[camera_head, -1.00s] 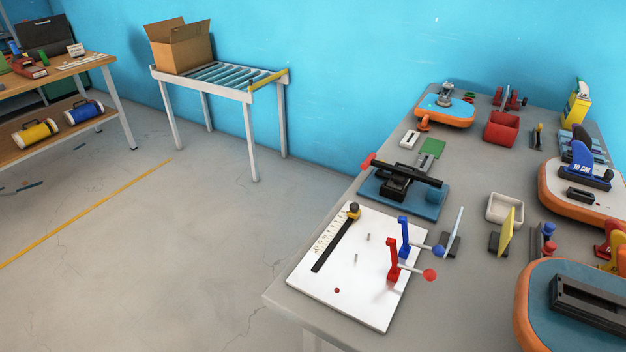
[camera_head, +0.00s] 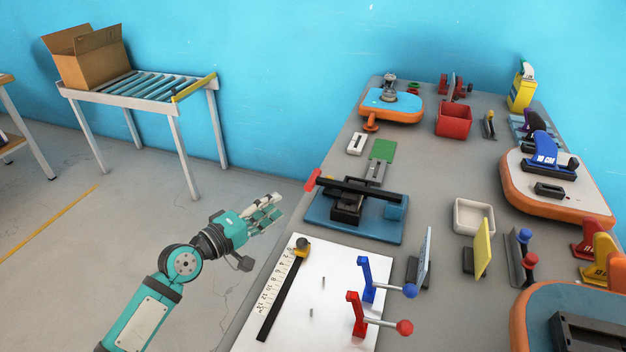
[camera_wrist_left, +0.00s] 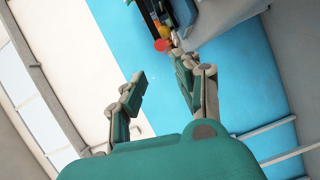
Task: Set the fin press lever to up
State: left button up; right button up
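What looks like the fin press (camera_head: 347,208) stands on a blue base (camera_head: 322,222) on the grey bench in the head view. Its black lever (camera_head: 370,188) lies about level across the top, with a red grip (camera_head: 312,180) at its left end, over the bench's left edge. My left gripper (camera_head: 274,207) is left of the press, apart from it, beyond the bench edge. In the left wrist view its two fingers (camera_wrist_left: 162,85) are spread with nothing between them. A red round thing (camera_wrist_left: 163,45) shows beyond the fingertips, too small to identify surely. My right gripper is not in view.
A white board (camera_head: 325,262) with a red clamp lever (camera_head: 355,325) and a blue one (camera_head: 366,278) lies in front of the press. A green square (camera_head: 382,150) lies behind it. A white tray (camera_head: 457,218) is to the right.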

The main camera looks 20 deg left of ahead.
aim_at(313, 179)
pick_arm(q)
jog(key=x, duration=1.4)
jog(key=shift+w+a+f, duration=0.1)
jog(key=shift+w+f, duration=0.05)
jog(key=shift+f, duration=0.05)
jog(key=shift+w, duration=0.1)
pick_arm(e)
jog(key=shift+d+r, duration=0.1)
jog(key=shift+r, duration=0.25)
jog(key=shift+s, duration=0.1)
pick_arm(q)
grip_shut()
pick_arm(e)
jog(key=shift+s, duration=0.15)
